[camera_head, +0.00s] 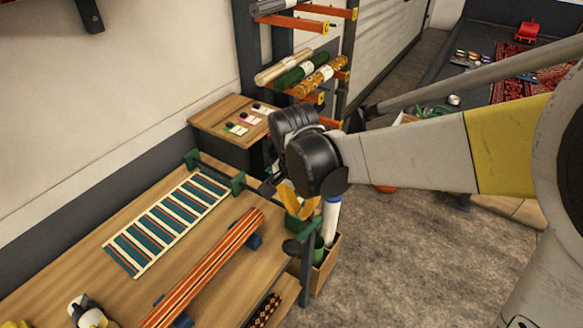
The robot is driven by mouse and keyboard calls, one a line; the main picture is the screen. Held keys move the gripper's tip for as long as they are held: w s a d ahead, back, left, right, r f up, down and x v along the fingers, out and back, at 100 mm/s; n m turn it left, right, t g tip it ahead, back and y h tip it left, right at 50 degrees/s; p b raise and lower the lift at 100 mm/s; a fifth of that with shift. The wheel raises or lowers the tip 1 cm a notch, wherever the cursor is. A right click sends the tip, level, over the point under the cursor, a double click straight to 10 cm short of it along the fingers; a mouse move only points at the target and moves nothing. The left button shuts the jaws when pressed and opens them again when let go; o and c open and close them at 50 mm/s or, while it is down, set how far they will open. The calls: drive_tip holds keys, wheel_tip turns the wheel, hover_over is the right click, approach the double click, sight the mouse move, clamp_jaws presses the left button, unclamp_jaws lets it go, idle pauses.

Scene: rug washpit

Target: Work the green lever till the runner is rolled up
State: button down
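The runner (168,222), striped teal and cream, lies flat on the wooden table. Its far end reaches a crossbar between two green brackets, one at the wall side (192,159) and one nearer me (237,184). A green bar, apparently the green lever (307,237), shows at the table's right end, with a dark round knob by its lower end. My dark wrist hides much of the area. Whether the fingers touch or hold the lever cannot be told.
An orange striped length (212,265) rests on blue supports along the table (85,262). A wooden box (325,266) with green items stands at the table's right end. A rack of rolled rugs (296,70) and a small cabinet (218,112) stand behind. Floor at right is open.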

drive_tip(key=b, duration=0.2)
hover_over(297, 243)
drive_tip(key=w+d, duration=0.1)
wheel_tip(297, 243, down, 8)
drive_tip(key=shift+s+a+f+b, duration=0.2)
drive_tip(key=shift+f, duration=0.25)
drive_tip(key=shift+s+a+f+b, duration=0.15)
drive_tip(key=shift+f, duration=0.3)
drive_tip(key=shift+s+a+f, duration=0.15)
drive_tip(key=shift+s+f, duration=0.05)
drive_tip(key=shift+f, duration=0.3)
drive_tip(key=shift+s+f, duration=0.1)
